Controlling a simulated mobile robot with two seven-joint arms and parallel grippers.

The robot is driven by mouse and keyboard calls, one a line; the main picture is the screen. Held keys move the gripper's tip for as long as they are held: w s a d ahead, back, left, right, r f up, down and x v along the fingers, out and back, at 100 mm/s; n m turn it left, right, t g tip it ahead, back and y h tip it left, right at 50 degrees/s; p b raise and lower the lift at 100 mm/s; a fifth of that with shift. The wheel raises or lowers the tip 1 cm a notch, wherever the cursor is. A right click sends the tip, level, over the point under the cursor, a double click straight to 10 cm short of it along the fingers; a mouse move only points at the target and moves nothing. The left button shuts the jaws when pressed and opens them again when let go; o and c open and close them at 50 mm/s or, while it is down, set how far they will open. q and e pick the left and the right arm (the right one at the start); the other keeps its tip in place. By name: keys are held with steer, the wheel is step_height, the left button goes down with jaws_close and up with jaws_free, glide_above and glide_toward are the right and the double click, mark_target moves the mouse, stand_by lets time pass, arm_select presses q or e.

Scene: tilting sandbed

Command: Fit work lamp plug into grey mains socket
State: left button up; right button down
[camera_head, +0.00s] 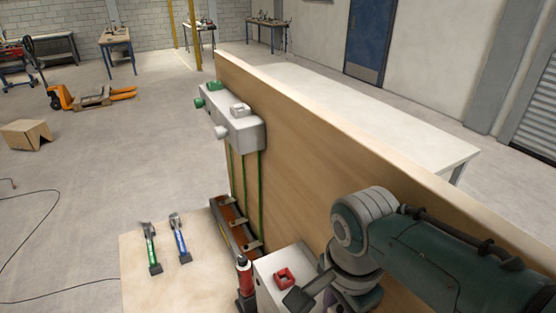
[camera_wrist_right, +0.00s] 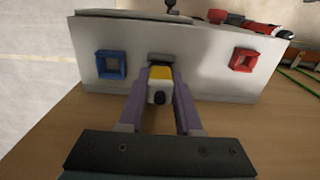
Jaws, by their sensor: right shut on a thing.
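The pale socket box (camera_wrist_right: 205,75) carries a blue square socket (camera_wrist_right: 98,65), a red square socket (camera_wrist_right: 243,60) and, between them, the grey socket (camera_wrist_right: 161,57). The work lamp plug (camera_wrist_right: 160,92), white with a yellow top, is between the purple fingers of my right gripper (camera_wrist_right: 160,84), which is shut on it. The plug is in line with the grey socket and right in front of it. I cannot tell whether its pins are inside. The head view shows the box (camera_head: 270,272) with the red socket, beside my right arm; the plug is hidden there. My left gripper is not in view.
An upright wooden panel (camera_head: 300,170) stands behind the box, with a grey unit (camera_head: 232,128) on it. A red and black tool (camera_head: 244,277) stands next to the box. Two hand tools, green (camera_head: 151,248) and blue (camera_head: 180,238), lie on the bench top (camera_head: 165,285).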

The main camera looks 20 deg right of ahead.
mark_target(340, 309)
steer(key=shift+f+b, duration=0.35)
steer(key=shift+f, duration=0.1)
steer(key=shift+c, duration=0.2)
jaws_free()
steer(key=shift+r, duration=0.1)
step_height(340, 309, up, 8)
steer(key=p, duration=0.8)
steer(key=shift+p, duration=0.3)
